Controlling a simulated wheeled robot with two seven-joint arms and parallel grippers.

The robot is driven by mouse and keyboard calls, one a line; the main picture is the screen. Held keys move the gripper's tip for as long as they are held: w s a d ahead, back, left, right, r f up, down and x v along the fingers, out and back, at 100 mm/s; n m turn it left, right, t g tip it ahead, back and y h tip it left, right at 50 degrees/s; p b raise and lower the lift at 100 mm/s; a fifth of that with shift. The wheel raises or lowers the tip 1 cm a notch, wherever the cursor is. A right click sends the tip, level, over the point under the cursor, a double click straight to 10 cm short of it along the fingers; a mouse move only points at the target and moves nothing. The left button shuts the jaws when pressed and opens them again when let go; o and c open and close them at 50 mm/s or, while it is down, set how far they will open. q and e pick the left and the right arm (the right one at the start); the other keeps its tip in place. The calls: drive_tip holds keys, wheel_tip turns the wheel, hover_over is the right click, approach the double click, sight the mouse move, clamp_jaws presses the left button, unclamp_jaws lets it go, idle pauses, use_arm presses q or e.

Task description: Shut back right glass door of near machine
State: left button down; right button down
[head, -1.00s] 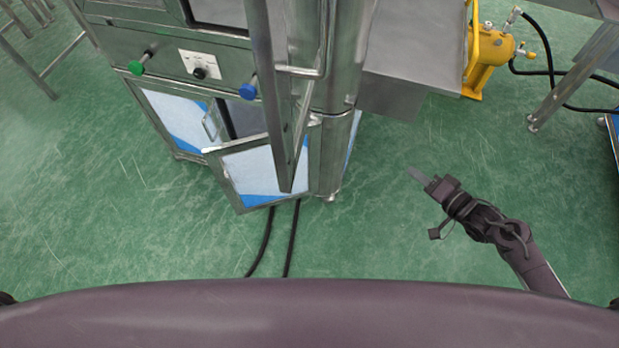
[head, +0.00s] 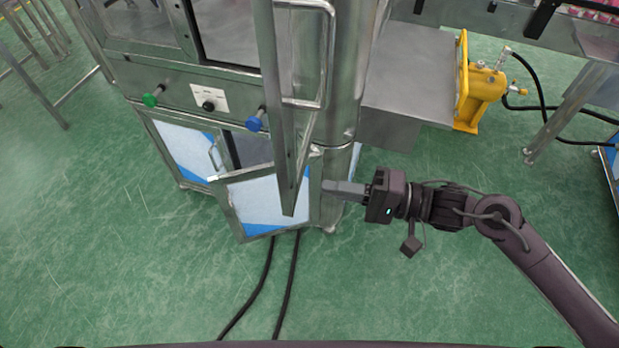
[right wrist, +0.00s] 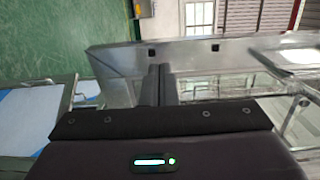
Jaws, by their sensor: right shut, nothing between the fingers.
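The near machine (head: 200,88) is a steel cabinet at the upper left of the head view. Its tall steel-framed door (head: 284,150) stands swung out toward me, seen almost edge-on, with a bar handle (head: 328,60) on its right side. My right gripper (head: 328,188) is shut and empty. Its fingertips are just right of the door's lower end; I cannot tell whether they touch it. In the right wrist view the closed fingers (right wrist: 160,85) point toward steel and glass surfaces. My left gripper is not in view.
A lower cabinet door (head: 262,200) also stands ajar beneath the tall door. Black cables (head: 262,290) run over the green floor. A steel box (head: 400,85) and a yellow cylinder unit (head: 483,95) stand to the right. Floor at lower left is clear.

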sight(292, 182)
drive_tip(key=shift+p+x, duration=0.6)
drive_tip(key=shift+x, duration=1.9)
drive_tip(key=shift+a, duration=0.1)
